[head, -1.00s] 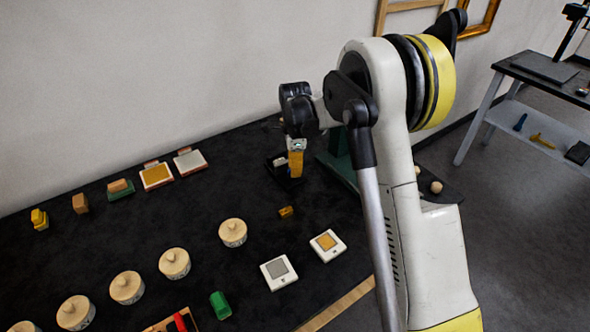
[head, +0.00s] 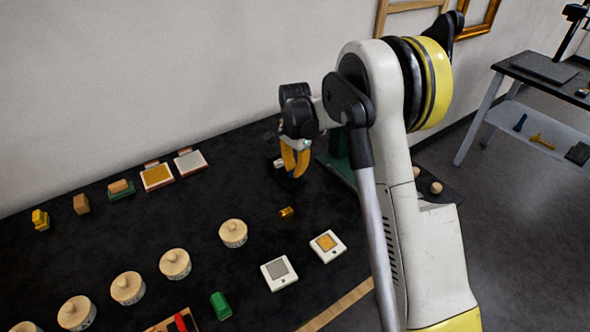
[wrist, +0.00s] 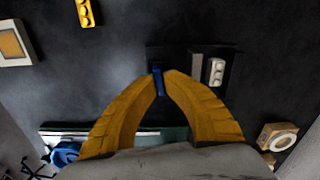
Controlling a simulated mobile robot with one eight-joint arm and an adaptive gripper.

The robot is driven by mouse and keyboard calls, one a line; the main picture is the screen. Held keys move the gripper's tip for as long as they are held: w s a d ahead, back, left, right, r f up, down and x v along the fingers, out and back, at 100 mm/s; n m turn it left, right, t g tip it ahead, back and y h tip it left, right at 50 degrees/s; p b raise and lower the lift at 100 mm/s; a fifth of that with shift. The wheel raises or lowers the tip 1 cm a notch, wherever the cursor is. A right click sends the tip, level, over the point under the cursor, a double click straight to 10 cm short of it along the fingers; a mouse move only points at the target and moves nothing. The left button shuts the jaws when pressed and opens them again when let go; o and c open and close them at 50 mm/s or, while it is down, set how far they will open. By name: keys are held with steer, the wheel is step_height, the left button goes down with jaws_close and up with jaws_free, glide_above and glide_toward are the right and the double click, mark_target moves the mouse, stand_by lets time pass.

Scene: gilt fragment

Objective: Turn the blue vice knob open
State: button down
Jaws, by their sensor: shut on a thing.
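The blue vice knob (wrist: 158,81) is a narrow blue bar between my fingertips in the wrist view. My gripper (wrist: 160,76) has curved yellow fingers and is shut on the knob. The vice (wrist: 196,70) is dark, with a pale block holed along its top, just right of the fingertips. In the head view my gripper (head: 294,174) points down at the vice (head: 277,163), at the back of the black table. There the fingers and wrist hide the knob and part of the vice.
A small gold piece (head: 286,212) lies in front of the vice. Two white framed tiles (head: 279,272) and several round wooden lidded pots (head: 233,233) stand nearer. A green stand (head: 339,160) is close behind my gripper at right. The wall is close behind.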

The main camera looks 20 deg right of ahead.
mark_target(294, 169)
steer(key=n, duration=0.6)
steer(key=shift+w, duration=0.1)
steer(key=n, duration=0.6)
steer(key=shift+a+n, duration=0.2)
steer(key=shift+n, duration=0.1)
stand_by(0.3)
steer(key=c, duration=1.5)
jaws_free()
step_height(294, 169, up, 12)
